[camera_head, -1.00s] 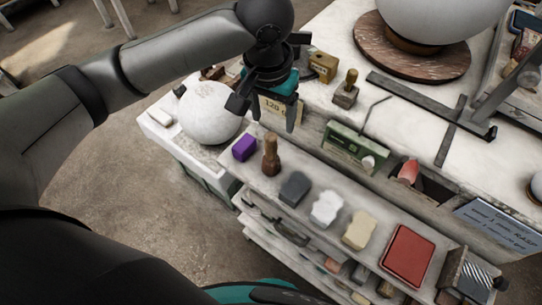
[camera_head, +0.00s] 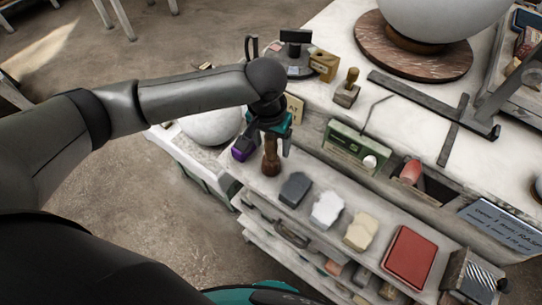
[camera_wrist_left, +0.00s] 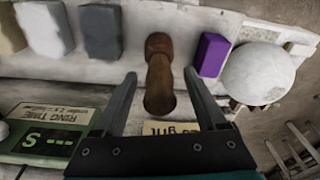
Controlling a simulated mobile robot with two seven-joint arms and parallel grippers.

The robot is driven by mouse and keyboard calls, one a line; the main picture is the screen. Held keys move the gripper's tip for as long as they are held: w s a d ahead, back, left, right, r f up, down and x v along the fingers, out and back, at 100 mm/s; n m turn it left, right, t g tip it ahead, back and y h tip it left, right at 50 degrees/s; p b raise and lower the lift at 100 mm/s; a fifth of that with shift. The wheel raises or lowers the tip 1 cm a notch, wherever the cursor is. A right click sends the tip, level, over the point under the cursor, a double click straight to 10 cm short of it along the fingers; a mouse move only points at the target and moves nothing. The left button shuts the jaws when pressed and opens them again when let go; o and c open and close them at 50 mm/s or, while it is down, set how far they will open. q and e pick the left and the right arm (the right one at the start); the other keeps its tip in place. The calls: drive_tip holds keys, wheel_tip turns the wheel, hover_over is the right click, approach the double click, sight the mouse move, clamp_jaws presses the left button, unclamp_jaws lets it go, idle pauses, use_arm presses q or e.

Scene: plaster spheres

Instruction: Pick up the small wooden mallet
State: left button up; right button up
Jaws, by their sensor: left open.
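The small wooden mallet (camera_head: 271,158) stands on the narrow shelf ledge, with a brown head and a lighter handle. My left gripper (camera_head: 264,150) is open above it, its fingers pointing down and partly hiding the upper mallet. In the left wrist view, the mallet (camera_wrist_left: 159,82) lies between the two open fingers of the left gripper (camera_wrist_left: 160,76), with a visible gap on each side. I see no contact. My right gripper is not in view.
A purple block (camera_wrist_left: 212,55) stands close beside the mallet. A dark grey block (camera_head: 295,189), a white lump (camera_head: 327,209), a cream block (camera_head: 361,230) and a red box (camera_head: 408,255) line the ledge. A green timer (camera_head: 357,147) is behind. A plaster sphere (camera_head: 212,126) sits left.

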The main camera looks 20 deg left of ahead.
use_arm(q)
clamp_jaws()
idle(0.5)
